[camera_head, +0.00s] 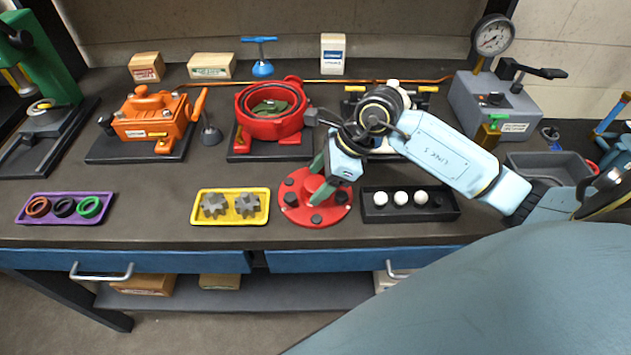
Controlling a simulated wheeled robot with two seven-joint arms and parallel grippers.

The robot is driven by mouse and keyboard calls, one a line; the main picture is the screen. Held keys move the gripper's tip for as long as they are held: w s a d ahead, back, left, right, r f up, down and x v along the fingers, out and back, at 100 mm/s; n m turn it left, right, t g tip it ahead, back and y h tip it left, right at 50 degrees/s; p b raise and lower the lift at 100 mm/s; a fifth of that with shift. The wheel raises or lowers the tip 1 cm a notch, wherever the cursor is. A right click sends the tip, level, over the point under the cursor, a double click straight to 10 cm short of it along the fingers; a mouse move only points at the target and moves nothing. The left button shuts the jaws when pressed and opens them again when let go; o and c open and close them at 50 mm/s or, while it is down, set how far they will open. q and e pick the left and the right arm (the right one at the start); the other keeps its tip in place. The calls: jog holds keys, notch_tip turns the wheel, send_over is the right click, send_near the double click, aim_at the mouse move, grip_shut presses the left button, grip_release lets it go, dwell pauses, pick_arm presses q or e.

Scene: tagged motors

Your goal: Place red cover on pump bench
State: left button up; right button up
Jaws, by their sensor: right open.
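The red cover (291,203) is a round flange with dark bolts around its rim and a raised middle. It lies flat near the front edge of the bench (150,225). My right gripper (318,185) reaches down over the cover with its greenish fingers at the raised middle. The jaws are open, and I cannot tell whether they touch it. The red pump housing (270,129) stands behind and to the left on a dark base plate, its round top open with a dark green part inside. My left gripper is out of view.
A yellow tray (230,221) with two grey gears sits just left of the cover. A black tray (410,217) with white balls sits just right. A purple tray (65,220) with rings and an orange pump (151,118) are further left. A gauge unit (495,105) stands back right.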

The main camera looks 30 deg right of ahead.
jog(key=v, duration=1)
jog(key=shift+r, duration=0.1)
jog(key=shift+s, duration=0.1)
